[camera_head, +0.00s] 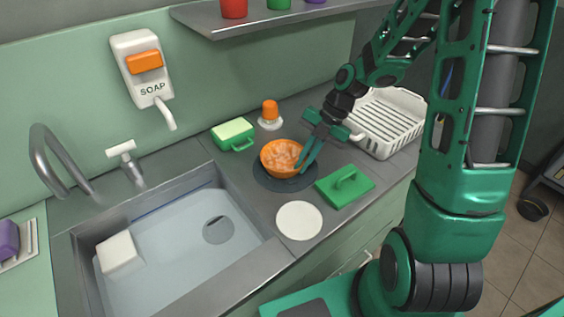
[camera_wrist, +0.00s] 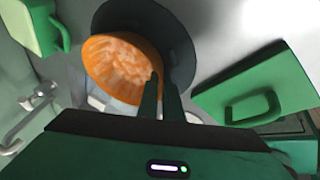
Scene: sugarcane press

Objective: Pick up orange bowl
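The orange bowl (camera_head: 268,158) has pale, foamy-looking contents. It is over the round dark mat (camera_head: 266,182) on the counter, right of the sink. In the wrist view the bowl (camera_wrist: 97,65) is off-centre from the dark mat (camera_wrist: 178,35). I cannot tell whether its base touches the mat. My gripper (camera_head: 306,158) is at the bowl's right rim, its fingers pointing down. In the wrist view the gripper (camera_wrist: 162,82) has its fingers close together, one inside the bowl and one outside, with the rim pinched between them.
A green container (camera_head: 233,134), orange-topped bottle (camera_head: 270,112) and white dish rack (camera_head: 388,122) stand behind. The water-filled sink (camera_head: 172,250) is left. A shelf (camera_head: 262,22) hangs above.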

